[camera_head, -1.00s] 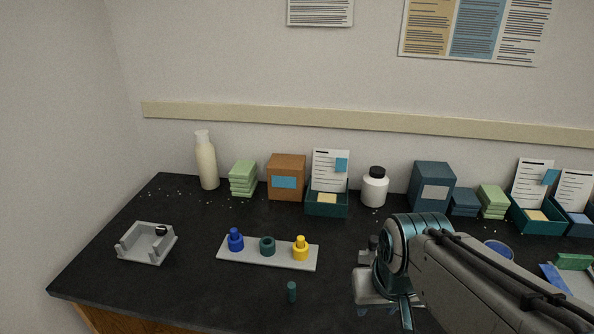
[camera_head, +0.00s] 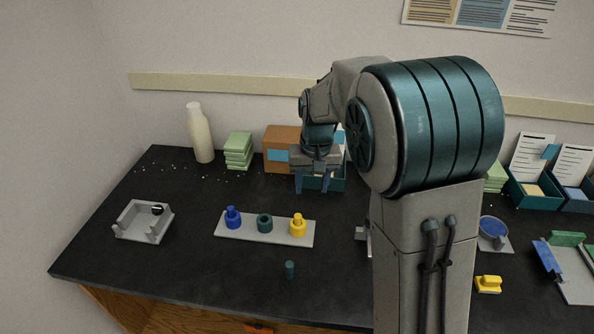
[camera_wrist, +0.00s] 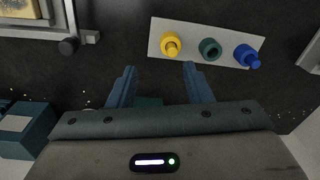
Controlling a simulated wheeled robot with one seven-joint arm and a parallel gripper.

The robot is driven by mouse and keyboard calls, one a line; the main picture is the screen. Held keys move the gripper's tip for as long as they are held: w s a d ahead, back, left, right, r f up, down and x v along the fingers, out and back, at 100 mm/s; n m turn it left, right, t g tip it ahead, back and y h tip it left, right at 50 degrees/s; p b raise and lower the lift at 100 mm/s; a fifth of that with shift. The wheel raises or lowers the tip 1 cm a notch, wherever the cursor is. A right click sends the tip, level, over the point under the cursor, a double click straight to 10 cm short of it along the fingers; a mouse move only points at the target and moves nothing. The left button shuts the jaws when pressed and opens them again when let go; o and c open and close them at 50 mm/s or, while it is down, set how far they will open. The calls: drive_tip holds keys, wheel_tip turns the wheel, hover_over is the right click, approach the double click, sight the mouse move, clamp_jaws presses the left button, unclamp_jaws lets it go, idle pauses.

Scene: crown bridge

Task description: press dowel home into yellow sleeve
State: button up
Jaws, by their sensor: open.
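The yellow sleeve (camera_head: 297,231) stands at the right end of a light grey plate (camera_head: 264,237). A yellow dowel (camera_head: 298,217) stands upright in it, its top above the rim. In the wrist view, the yellow sleeve (camera_wrist: 164,49) is just beyond my fingertips. My gripper (camera_head: 312,187) points down, open and empty, behind the plate and in front of the back-row boxes. In the wrist view its two fingers (camera_wrist: 159,68) are spread apart with nothing between them.
On the plate, a blue sleeve (camera_head: 232,223) holds a blue dowel and a green sleeve (camera_head: 264,224) looks empty. A green dowel (camera_head: 289,270) stands on the counter in front. A grey fixture (camera_head: 143,222) is at left. Boxes and a bottle (camera_head: 200,134) line the back.

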hover_over(298, 216)
wheel_tip(298, 216, down, 3)
wheel_tip(298, 216, down, 14)
drive_tip(key=p, duration=0.2)
drive_tip(key=shift+w+r+p, duration=0.1)
drive_tip(key=shift+r+p, duration=0.1)
drive_tip(key=shift+p, duration=0.1)
clamp_jaws()
drive_tip(key=shift+f, duration=0.1)
idle(0.7)
drive_tip(key=shift+h, duration=0.3)
unclamp_jaws()
